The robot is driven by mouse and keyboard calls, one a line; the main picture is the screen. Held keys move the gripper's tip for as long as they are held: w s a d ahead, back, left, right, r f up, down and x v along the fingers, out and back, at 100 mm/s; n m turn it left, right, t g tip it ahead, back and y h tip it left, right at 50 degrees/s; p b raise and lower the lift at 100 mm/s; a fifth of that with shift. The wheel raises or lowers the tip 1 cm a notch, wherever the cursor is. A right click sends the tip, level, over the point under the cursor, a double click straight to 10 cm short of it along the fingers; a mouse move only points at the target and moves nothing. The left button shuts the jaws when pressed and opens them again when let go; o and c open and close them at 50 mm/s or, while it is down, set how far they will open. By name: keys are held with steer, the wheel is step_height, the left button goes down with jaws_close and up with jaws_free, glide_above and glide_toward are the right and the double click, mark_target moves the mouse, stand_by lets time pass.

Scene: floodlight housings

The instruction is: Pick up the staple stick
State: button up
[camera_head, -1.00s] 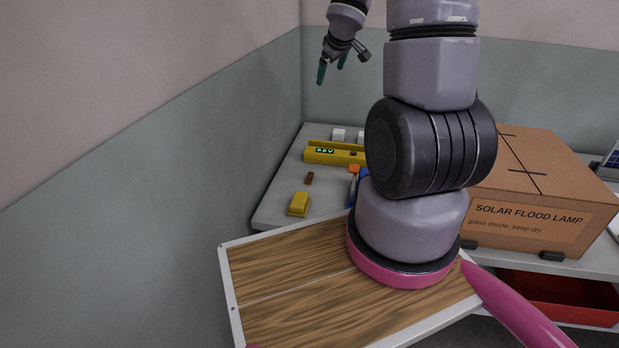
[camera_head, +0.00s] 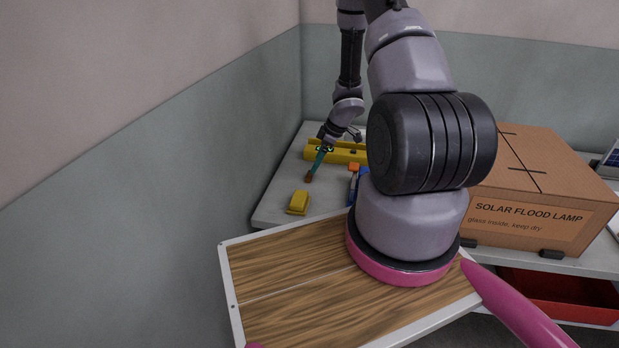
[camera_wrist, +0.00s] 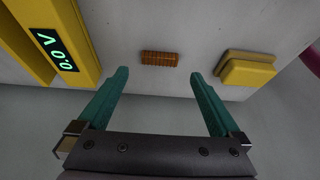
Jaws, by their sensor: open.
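The staple stick (camera_wrist: 160,58) is a small ribbed copper-brown bar lying on the grey tabletop. In the wrist view it lies ahead of my fingertips, roughly centred between them. My gripper (camera_wrist: 158,75) is open and empty, its two green fingers wide apart. In the head view my gripper (camera_head: 319,162) is low over the table, a green finger close above the staple stick (camera_head: 309,177), which it partly hides. I cannot tell the exact height of the gap.
A yellow block (camera_wrist: 248,68) lies right of the stick in the wrist view. A yellow device with a lit display (camera_wrist: 58,48) is on the left. In the head view a cardboard box (camera_head: 540,195) stands at the right, and a blue-and-orange item (camera_head: 353,180) lies near my arm.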

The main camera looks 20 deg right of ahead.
mark_target(310, 175)
steer(key=shift+x, duration=2.7)
steer(key=shift+d, duration=0.1)
steer(key=c, duration=1.3)
steer(key=shift+o, duration=0.2)
